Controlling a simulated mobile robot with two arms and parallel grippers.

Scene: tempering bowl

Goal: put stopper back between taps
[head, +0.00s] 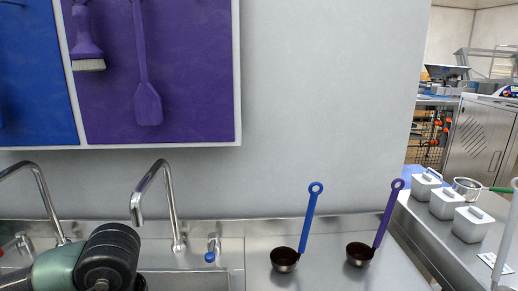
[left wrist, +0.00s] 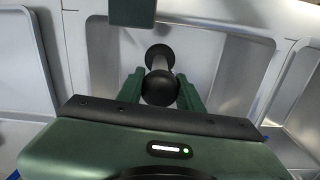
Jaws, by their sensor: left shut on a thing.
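My left gripper (left wrist: 159,82) is shut on the stopper (left wrist: 160,89), a black piece with round dark ends, seen between the two green fingers in the left wrist view. Steel sink surfaces show beneath it. In the head view my left arm comes in at the lower left and hides the fingers and most of what lies below. Two curved steel taps stand along the back of the sink, the left tap (head: 48,203) and the right tap (head: 172,205). The counter between their bases is partly covered by my arm. My right gripper is not in view.
A blue-handled ladle (head: 310,220) and a purple-handled ladle (head: 388,215) stand on the steel counter to the right. A small valve with a blue cap (head: 210,257) is beside the right tap. White lidded containers (head: 447,203) stand farther right. Purple tools hang on the wall board (head: 195,60).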

